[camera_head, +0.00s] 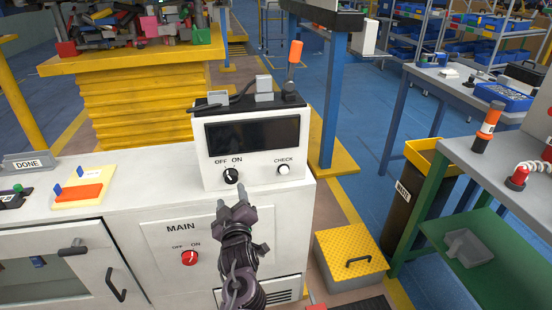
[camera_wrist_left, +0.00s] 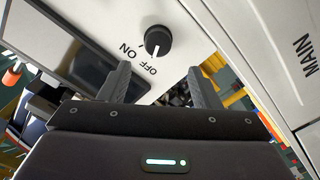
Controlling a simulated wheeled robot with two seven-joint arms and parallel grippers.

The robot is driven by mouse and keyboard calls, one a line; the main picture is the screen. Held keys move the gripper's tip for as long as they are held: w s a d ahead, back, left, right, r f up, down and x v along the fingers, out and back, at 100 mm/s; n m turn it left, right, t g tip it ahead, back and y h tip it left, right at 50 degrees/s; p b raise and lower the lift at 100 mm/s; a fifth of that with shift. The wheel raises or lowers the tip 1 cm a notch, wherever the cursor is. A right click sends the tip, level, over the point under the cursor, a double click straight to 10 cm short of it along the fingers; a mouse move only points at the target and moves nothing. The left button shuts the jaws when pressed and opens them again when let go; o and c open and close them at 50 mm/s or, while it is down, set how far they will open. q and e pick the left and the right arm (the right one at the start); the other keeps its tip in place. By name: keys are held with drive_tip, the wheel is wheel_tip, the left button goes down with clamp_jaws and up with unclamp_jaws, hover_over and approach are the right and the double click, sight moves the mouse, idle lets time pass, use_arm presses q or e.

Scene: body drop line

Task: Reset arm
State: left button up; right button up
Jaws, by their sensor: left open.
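My left gripper (camera_head: 231,204) is open and empty, just in front of the white control box and a little below its black OFF/ON knob (camera_head: 231,175). In the left wrist view, the two fingers (camera_wrist_left: 160,85) stand apart and the knob (camera_wrist_left: 158,41) shows beyond them, not touched. The control box (camera_head: 200,160) has a dark screen (camera_head: 238,134) and a white CHECK button (camera_head: 283,169). The red MAIN OFF/ON knob (camera_head: 190,257) is on the cabinet front below, left of my left arm. My right gripper is not in view.
The white cabinet (camera_head: 130,175) carries a tray with an orange block (camera_head: 79,193) and a DONE sign (camera_head: 27,163). A yellow step box (camera_head: 349,262) and a black waste bin (camera_head: 407,200) stand right. A grey workbench (camera_head: 480,160) is at far right.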

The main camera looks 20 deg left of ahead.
use_arm(q)
drive_tip(key=s+d+f+m+g+h+p, duration=0.1)
drive_tip(key=d+f+m+h, duration=0.25)
drive_tip(key=f, duration=0.65)
drive_tip(key=s+d+f+m+g+h+p, duration=0.15)
drive_tip(key=d+f+m, duration=0.25)
drive_tip(key=f, duration=0.6)
drive_tip(key=s+d+f+m+g+h, duration=0.35)
drive_tip(key=s+f, duration=0.65)
drive_tip(key=f, duration=0.6)
drive_tip(key=s+f+m+g+p, duration=0.1)
drive_tip(key=s+f, duration=0.4)
drive_tip(key=s, duration=0.6)
drive_tip(key=s+f+m+g+h, duration=0.1)
drive_tip(key=s+f+m+g, duration=0.2)
drive_tip(key=s, duration=0.8)
drive_tip(key=s+a+f+m+g+p, duration=0.1)
drive_tip(key=s+f+m+g, duration=0.1)
drive_tip(key=s+f+g, duration=0.2)
drive_tip(key=s+f, duration=0.3)
drive_tip(key=s, duration=0.5)
drive_tip(key=shift+f+p, duration=0.2)
drive_tip(key=shift+p, duration=0.1)
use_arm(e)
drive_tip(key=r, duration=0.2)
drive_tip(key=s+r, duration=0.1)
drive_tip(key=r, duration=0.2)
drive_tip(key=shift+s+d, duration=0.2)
use_arm(q)
drive_tip(key=shift+h, duration=0.25)
